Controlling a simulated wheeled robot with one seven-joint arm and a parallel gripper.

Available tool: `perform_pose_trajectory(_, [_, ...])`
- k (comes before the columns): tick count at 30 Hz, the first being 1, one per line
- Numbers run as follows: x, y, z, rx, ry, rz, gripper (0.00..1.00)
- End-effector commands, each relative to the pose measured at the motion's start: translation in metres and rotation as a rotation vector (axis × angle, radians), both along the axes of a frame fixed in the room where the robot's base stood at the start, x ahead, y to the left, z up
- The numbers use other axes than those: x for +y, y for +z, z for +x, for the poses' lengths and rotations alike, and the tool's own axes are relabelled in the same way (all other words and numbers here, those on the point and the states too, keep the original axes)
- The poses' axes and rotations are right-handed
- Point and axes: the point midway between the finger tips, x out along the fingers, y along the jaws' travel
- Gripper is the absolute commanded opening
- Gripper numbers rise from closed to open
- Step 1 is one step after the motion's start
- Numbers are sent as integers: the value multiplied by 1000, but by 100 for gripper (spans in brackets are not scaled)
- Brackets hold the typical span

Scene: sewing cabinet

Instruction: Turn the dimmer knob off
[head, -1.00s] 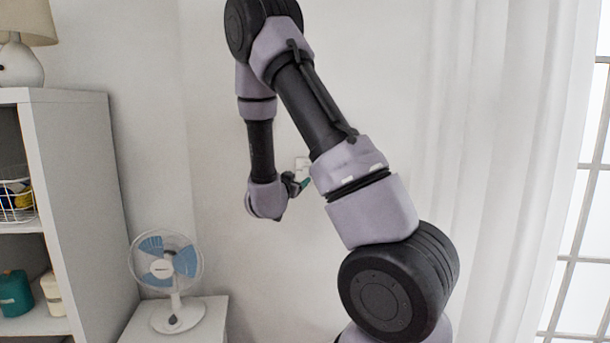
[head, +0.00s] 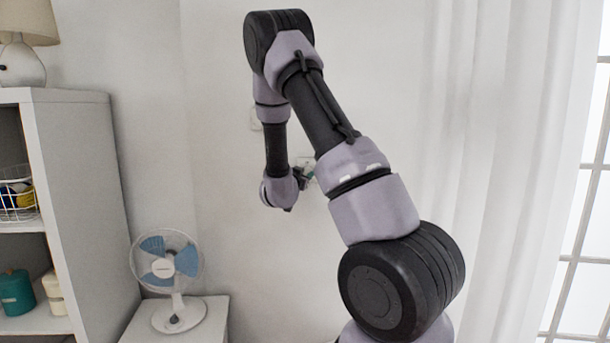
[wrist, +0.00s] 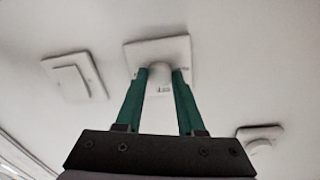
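A white square wall plate (wrist: 184,47) with a round white knob (wrist: 159,69), which looks like the dimmer knob, is at the centre of the wrist view. My gripper (wrist: 159,75) has its two green fingers apart, one on each side of this knob. The knob nearly fills the gap between the fingertips. I cannot tell whether the fingers press on it or stand just clear. In the head view, my gripper (head: 304,175) is at the wall, with part of the plate (head: 306,161) showing by it. The knob is not clear there.
The wrist view shows a flat switch plate (wrist: 75,77) to the left and another wall fitting (wrist: 261,138) at lower right. A desk fan (head: 167,262) stands on a low white cabinet (head: 211,318). A shelf unit (head: 85,180) is at left, a curtain (head: 500,130) at right.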

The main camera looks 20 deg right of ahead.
Motion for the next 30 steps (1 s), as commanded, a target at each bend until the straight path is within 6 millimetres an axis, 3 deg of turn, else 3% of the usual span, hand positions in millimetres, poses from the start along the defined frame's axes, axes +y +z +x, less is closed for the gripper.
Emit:
perform_pose_trajectory(14, [0, -1, 0, 59, -1, -75, 0])
perform_pose_trajectory(30, [0, -2, -1, 350, 0, -446, 0])
